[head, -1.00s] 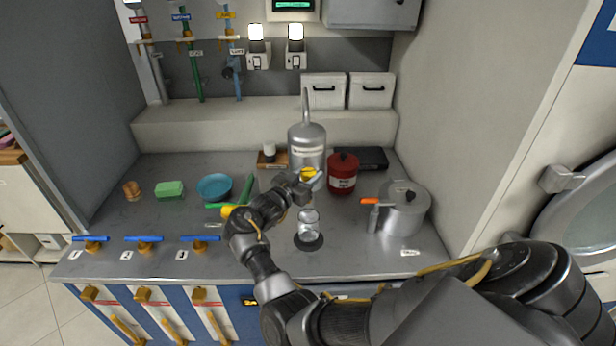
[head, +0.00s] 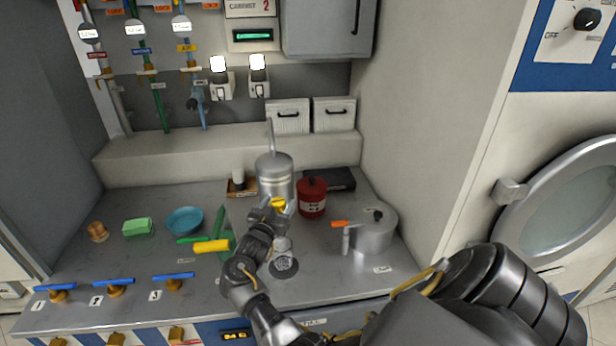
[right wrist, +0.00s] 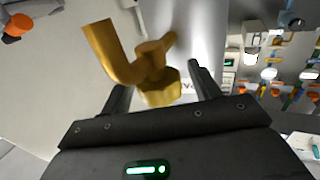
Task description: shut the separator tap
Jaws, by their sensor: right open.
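The separator is a silver cylinder (head: 274,178) with a thin upright tube, standing at the back of the counter. Its yellow tap (head: 279,202) is at the front, low on the body; in the right wrist view the brass tap (right wrist: 158,78) shows large, with a bent spout to the left and a small handle above. My right gripper (head: 268,214) is at the tap, open. In the wrist view the tap lies between and beyond its two fingers (right wrist: 160,90); contact cannot be told. A clear glass jar (head: 284,258) stands below, partly behind my arm. My left gripper is out of view.
A red can (head: 312,199) stands close right of the separator, and a silver pot (head: 372,235) with an orange-tipped handle farther right. A yellow handle (head: 212,246) lies left of my arm. A blue bowl (head: 185,220) and green sponge (head: 138,227) are farther left.

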